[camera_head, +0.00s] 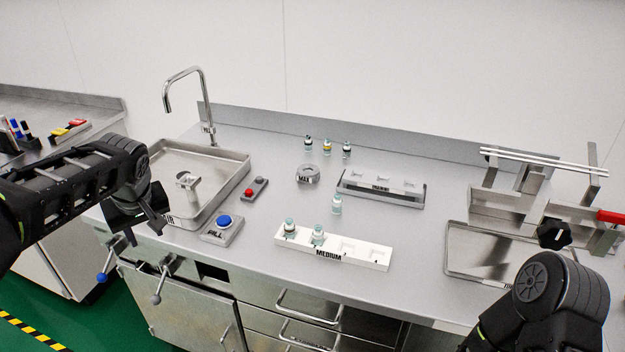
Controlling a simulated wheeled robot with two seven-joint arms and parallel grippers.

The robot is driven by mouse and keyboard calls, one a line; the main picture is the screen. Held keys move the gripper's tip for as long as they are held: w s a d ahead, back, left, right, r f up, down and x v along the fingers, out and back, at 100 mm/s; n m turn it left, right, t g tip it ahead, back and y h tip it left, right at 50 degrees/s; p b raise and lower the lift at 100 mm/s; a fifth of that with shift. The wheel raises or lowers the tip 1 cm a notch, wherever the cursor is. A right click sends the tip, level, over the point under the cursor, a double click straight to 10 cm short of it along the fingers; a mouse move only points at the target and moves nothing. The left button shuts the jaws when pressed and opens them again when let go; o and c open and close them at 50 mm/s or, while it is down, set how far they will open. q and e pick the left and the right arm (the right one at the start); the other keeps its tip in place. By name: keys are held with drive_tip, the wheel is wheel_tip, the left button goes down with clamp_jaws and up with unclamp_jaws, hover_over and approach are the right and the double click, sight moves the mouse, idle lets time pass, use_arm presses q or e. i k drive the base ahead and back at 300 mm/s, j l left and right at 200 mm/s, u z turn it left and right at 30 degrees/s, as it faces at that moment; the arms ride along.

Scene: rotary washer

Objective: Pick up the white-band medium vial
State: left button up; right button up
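A small clear vial (336,204) with a pale top stands upright alone on the counter, behind the white rack labelled MEDIUM (370,254). Two similar vials, one at the rack's left end (290,227) and one beside it (317,235), stand in the rack. The band colours on these vials are too small to tell surely. My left gripper (138,234) is at the left, by the counter's front edge near the sink. It points down, with its fingers apart and empty, far from the vials. My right arm shows at the lower right; its gripper is out of view.
Three small vials (327,147) stand at the back. A sink (222,182), blue-button box (222,228) and red-button box (255,189) are left. A metal tray (465,262) and fixture are right.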

sight(337, 202)
drive_tip(key=i+z, duration=0.55)
drive_tip(key=z, duration=0.2)
drive_tip(key=i+j+z, duration=0.1)
drive_tip(key=i+z, duration=0.25)
drive_tip(key=k, duration=0.1)
